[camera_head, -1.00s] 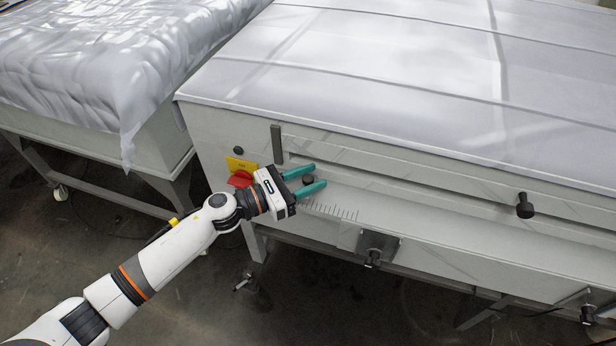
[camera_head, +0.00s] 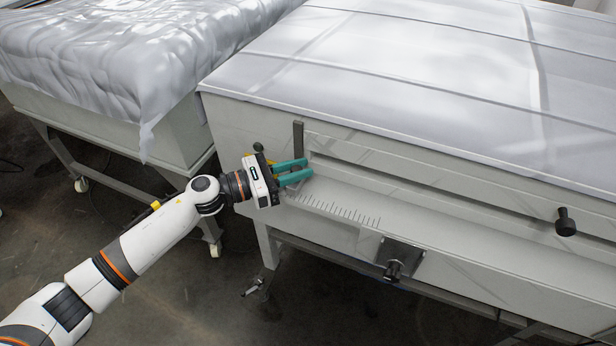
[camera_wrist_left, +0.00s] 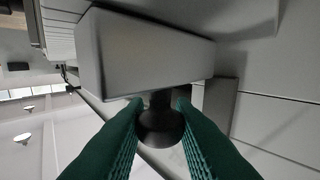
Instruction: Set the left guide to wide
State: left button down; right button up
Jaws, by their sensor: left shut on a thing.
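The left guide shows in the left wrist view as a pale grey block (camera_wrist_left: 150,55) with a round black knob (camera_wrist_left: 160,128) on a short stem. My left gripper (camera_head: 308,170) is shut on this knob, with its teal fingers on both sides of it in the wrist view (camera_wrist_left: 160,112). In the head view the gripper is at the left end of the machine's front slot, close to a dark upright bar (camera_head: 298,137). The fingers largely hide the knob there. My right gripper is not in view.
A tick scale (camera_head: 340,208) runs along the front panel below the slot. Another black knob (camera_head: 566,222) sticks out farther right. A bracket with a black knob (camera_head: 398,258) hangs at the lower edge. A covered table (camera_head: 120,110) stands at the left.

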pick_arm(q)
jog(key=shift+w+a, duration=0.15)
jog(key=c, duration=1.3)
grip_release()
jog(key=shift+a, duration=0.1)
jog(key=shift+s+a, duration=0.2)
jog(key=shift+a, duration=0.1)
jog(key=b+v, duration=0.3)
jog(key=v, duration=0.8)
jog(key=shift+s+a, duration=0.1)
jog(key=shift+s, duration=0.05)
